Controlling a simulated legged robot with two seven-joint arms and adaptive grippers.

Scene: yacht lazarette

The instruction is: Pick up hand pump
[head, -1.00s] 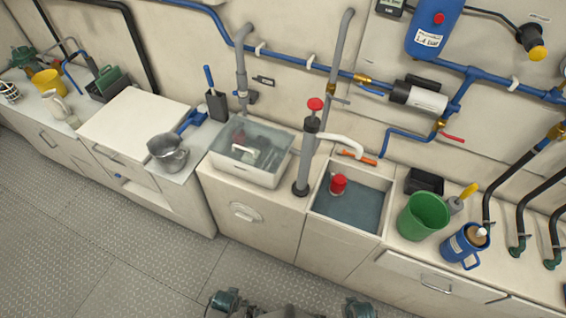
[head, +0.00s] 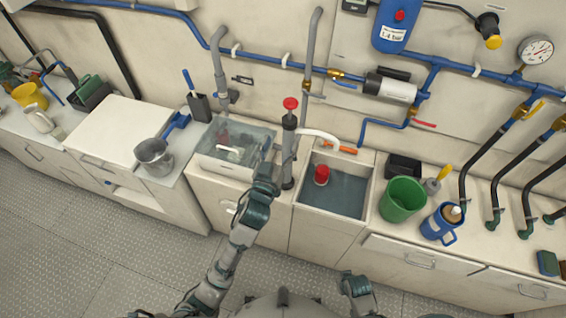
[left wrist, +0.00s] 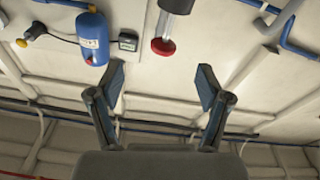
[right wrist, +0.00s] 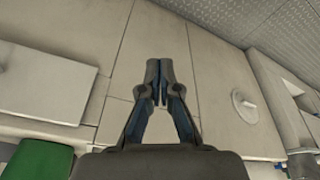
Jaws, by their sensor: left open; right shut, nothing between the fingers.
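The hand pump (head: 289,150) stands upright on the counter between two basins, with a dark grey body, a red knob on top and a white spout pointing right. In the left wrist view its red knob and rod (left wrist: 163,46) show upside down beyond the fingers. My left gripper (head: 270,170) is just left of the pump's lower body; its fingers (left wrist: 161,85) are spread and empty. Whether they touch the pump is unclear. My right gripper (right wrist: 162,85) is shut and empty in front of the cabinet fronts; only part of my right arm shows in the head view.
A clear-lidded basin (head: 225,170) is left of the pump. An open sink (head: 330,205) with a red-topped item (head: 321,175) is right of it. A green bucket (head: 402,200) and blue jug (head: 440,222) stand farther right. A metal pitcher (head: 154,157) is left. Blue pipes (head: 280,63) run along the wall.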

